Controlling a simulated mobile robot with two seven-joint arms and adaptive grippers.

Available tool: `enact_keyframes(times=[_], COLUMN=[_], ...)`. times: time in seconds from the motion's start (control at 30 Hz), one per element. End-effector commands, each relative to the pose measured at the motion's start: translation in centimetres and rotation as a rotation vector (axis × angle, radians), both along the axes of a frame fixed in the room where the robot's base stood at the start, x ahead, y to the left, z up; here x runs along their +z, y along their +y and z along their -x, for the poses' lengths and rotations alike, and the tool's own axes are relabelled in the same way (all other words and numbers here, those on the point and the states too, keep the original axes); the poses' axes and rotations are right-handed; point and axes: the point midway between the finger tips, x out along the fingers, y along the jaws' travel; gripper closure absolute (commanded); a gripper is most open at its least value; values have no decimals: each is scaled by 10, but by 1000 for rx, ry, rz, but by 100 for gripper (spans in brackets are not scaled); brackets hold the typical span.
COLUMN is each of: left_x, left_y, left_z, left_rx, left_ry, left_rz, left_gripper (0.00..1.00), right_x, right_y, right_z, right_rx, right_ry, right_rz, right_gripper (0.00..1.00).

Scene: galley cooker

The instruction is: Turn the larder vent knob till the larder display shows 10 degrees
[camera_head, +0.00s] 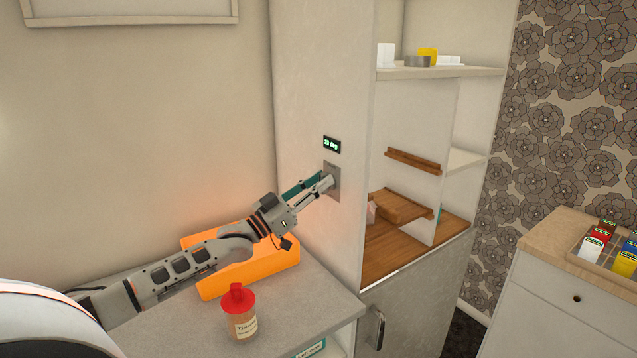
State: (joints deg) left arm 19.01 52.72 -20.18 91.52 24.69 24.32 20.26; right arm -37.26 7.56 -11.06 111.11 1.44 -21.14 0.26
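The larder display (332,145) is a small black panel with green digits on the side wall of the tall larder. It seems to read 21 or 31 deg; the first digit is too small to be sure. Below it is a grey knob plate (334,191). My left gripper (326,180) reaches up from the lower left with its fingertips at this plate. The larder vent knob itself is hidden by the fingers, so I cannot tell whether they are closed on it. My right gripper is not in view.
An orange tray (275,266) and a red-lidded jar (240,312) stand on the grey counter (315,300) below my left arm. Open larder shelves (440,72) are to the right of the panel. A cabinet with a box of coloured packets (600,255) is at far right.

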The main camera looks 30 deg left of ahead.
Motion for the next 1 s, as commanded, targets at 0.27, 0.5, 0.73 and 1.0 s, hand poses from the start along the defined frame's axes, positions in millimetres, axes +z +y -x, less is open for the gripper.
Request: enact_keyframes(times=[0.27,0.5,0.73,1.0], left_x=[-2,-5,-8,-9], left_y=[0,-1,-1,-1], left_z=[0,0,-1,0], left_rx=[1,1,3,4], left_ry=[3,5,-19,-95], left_rz=[-2,-11,-81,-269], left_gripper=[100,100,100,100], right_x=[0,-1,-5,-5], right_y=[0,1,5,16], right_z=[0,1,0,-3], right_rx=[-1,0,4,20], right_ry=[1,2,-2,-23], right_rz=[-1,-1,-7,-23], right_gripper=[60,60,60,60])
